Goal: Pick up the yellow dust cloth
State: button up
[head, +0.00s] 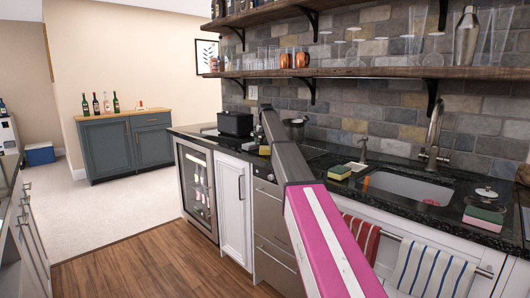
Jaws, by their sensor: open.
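I cannot pick out the yellow dust cloth for certain. A small yellow item (357,166) lies on the black counter beside the soap dispenser, too small to identify. A green-topped, yellowish block like a sponge (339,173) lies just left of it. Another small pale yellow patch (264,150) shows on the counter just left of my arm. My arm, pink and then grey, reaches from the bottom centre up over the counter. I cannot make out my gripper's fingers at its far end.
The dark counter (455,190) holds a sink (405,187), a tap (434,135), a black pot (235,123) and a green and pink sponge (484,215). Shelves with glasses hang above. Towels (432,270) hang in front. The wooden floor (150,270) at left is clear.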

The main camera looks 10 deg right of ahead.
aim_at(265, 147)
notch_tip(265, 147, down, 4)
jog(key=shift+w+a+r, duration=0.1)
jog(key=shift+c, duration=0.4)
jog(key=c, duration=1)
jog(key=shift+r, duration=0.1)
jog(key=shift+r, duration=0.45)
jog(key=r, duration=0.3)
jog(key=shift+a+r, duration=0.2)
jog(key=shift+r, duration=0.05)
jog(key=s+a+r, duration=0.6)
jog(key=a, duration=0.3)
jog(key=shift+a+r, duration=0.3)
